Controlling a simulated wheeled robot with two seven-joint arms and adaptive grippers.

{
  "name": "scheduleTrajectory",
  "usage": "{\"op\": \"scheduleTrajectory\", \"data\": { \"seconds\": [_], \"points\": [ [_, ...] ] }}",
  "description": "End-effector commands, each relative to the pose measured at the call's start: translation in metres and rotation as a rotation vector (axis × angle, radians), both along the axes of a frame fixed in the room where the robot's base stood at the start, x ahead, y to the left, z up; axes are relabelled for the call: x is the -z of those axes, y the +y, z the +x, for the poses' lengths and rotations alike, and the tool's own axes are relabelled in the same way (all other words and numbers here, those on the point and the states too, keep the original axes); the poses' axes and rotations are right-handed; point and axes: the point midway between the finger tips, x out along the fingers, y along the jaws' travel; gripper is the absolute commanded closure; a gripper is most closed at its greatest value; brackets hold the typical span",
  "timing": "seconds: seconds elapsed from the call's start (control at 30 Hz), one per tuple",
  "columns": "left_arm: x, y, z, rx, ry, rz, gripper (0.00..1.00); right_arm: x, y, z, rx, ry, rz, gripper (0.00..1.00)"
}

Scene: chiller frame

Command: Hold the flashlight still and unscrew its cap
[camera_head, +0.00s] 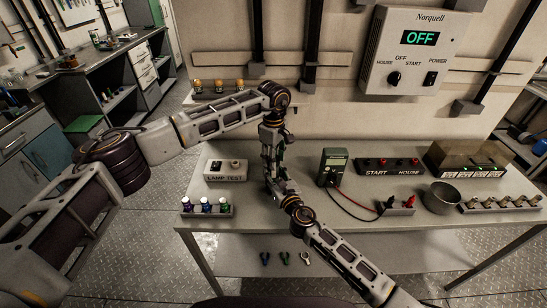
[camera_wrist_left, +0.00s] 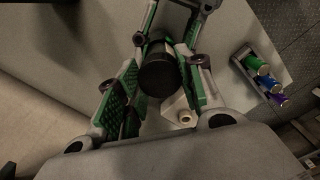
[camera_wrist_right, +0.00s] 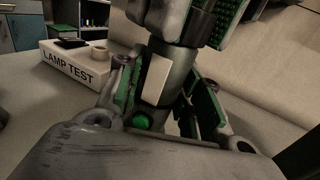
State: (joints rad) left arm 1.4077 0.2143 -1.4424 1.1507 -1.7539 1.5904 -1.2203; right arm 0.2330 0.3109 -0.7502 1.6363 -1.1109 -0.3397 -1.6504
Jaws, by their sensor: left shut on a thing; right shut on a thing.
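The flashlight shows in the right wrist view as a dark grey cylinder (camera_wrist_right: 178,72) with a pale label and a green button (camera_wrist_right: 142,122). It stands roughly upright between the green pads of my right gripper (camera_head: 282,183), which is shut on it. My left gripper (camera_head: 271,143) is directly above, shut on the upper end. In the left wrist view, the flashlight's round black end (camera_wrist_left: 160,74) sits between the left pads. The grip hides the seam between cap and body. In the head view, the grippers hide most of the flashlight.
A LAMP TEST box (camera_head: 225,171) and a rack of coloured cylinders (camera_head: 207,209) stand to the left. A green meter (camera_head: 334,166) with leads, a START/HOUSE block (camera_head: 392,166) and a metal bowl (camera_head: 442,197) are on the right. The wall panel (camera_head: 414,50) reads OFF.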

Motion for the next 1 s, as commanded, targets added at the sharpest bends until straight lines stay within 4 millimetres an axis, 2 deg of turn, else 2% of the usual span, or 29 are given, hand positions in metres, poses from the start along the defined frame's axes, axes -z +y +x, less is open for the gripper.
{"op": "scheduleTrajectory", "data": {
  "seconds": [1.0],
  "points": [
    [-0.0005, 0.0001, 0.0000, -0.807, -0.001, 0.000, 0.91, 0.0013, -0.0009, 0.0001, 0.002, 0.001, -0.002, 1.00]
  ]
}}
